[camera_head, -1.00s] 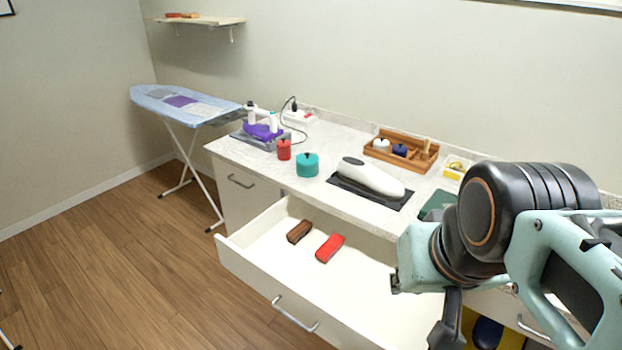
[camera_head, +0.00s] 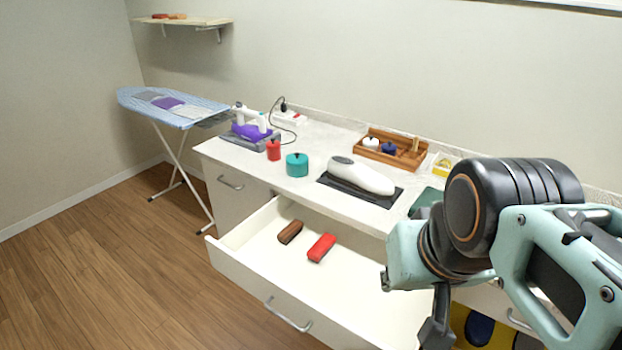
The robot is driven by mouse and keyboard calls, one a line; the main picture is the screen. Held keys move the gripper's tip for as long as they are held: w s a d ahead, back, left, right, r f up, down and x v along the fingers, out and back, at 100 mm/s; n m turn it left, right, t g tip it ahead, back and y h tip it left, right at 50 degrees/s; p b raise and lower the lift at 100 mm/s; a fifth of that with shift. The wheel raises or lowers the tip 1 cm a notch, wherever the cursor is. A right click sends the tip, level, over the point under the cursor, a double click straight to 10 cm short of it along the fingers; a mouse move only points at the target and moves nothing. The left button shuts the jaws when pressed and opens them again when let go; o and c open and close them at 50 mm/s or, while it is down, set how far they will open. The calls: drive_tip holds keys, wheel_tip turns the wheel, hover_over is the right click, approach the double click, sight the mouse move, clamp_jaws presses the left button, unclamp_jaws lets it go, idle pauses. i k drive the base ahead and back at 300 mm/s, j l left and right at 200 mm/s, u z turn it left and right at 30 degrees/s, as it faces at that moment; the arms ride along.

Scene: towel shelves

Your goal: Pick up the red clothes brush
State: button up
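The red clothes brush (camera_head: 321,247) lies in the open white drawer (camera_head: 262,272), toward its left half. A brown brush (camera_head: 290,232) lies just left of it, a small gap apart. My gripper (camera_head: 436,325) is at the lower right, right of the red brush and apart from it. Only a dark finger part shows; the fingertips are cut off or hidden, so I cannot tell whether it is open or shut.
The countertop (camera_head: 238,154) above the drawer holds a purple and white iron (camera_head: 250,128), a red jar (camera_head: 273,150), a teal jar (camera_head: 297,165), a white appliance (camera_head: 362,177) on a dark mat and a wooden tray (camera_head: 410,160). An ironing board (camera_head: 175,106) stands at the left.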

sight(325, 242)
drive_tip(key=u, duration=0.2)
drive_tip(key=l+u, duration=0.1)
drive_tip(key=i+j+z, duration=0.2)
drive_tip(key=j, duration=0.2)
drive_tip(key=i+j+z, duration=0.2)
drive_tip(key=j, duration=0.2)
drive_tip(key=i+j+z, duration=0.15)
drive_tip(key=j, duration=0.3)
drive_tip(key=j+z, duration=0.2)
drive_tip(key=j, duration=0.25)
